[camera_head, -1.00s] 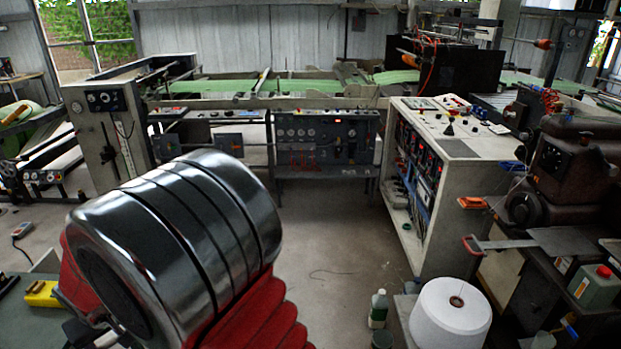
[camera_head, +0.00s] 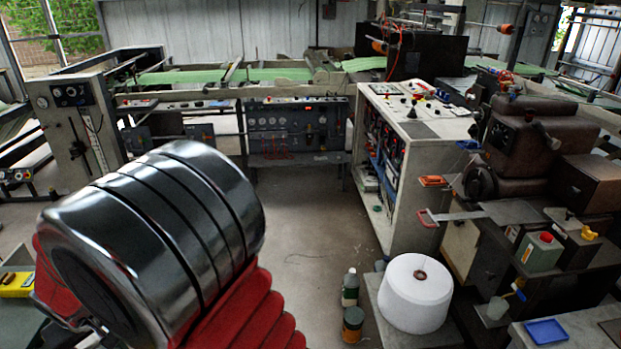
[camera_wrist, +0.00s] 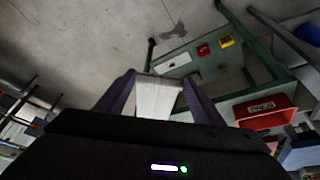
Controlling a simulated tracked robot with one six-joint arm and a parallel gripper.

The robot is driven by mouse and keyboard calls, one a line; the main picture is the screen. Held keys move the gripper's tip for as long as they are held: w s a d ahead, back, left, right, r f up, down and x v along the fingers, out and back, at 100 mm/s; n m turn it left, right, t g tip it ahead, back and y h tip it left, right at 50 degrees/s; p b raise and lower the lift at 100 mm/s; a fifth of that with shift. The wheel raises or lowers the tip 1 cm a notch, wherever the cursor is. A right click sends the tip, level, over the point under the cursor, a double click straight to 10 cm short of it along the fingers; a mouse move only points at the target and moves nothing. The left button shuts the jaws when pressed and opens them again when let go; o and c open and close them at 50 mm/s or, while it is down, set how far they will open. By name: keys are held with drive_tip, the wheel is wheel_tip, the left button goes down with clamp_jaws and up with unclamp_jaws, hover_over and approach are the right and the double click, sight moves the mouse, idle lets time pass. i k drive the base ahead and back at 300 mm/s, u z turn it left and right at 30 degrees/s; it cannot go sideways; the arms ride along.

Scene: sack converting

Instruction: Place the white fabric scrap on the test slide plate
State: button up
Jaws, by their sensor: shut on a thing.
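In the wrist view my gripper (camera_wrist: 158,88) is shut on the white fabric scrap (camera_wrist: 158,100), which shows as a pale piece filling the space between the two dark fingers. The scrap is held above the floor, clear of any surface that I can see. My gripper and the scrap do not show in the head view. I cannot say for certain which thing is the test slide plate; a flat grey metal plate (camera_head: 523,213) lies on the machine bench at the right in the head view.
A white thread cone (camera_head: 415,296) stands low at front right, beside bottles. A blue tray (camera_head: 546,331) lies on a bench at bottom right. A control cabinet (camera_head: 421,128) stands centre right. The wrist view shows a red bin (camera_wrist: 266,112) by a green frame. Middle floor is clear.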

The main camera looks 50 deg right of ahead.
sight(511, 212)
drive_tip(key=k, duration=0.75)
drive_tip(key=z, duration=1)
drive_tip(key=k, duration=0.5)
drive_tip(key=i, duration=0.15)
drive_tip(key=z, duration=0.4)
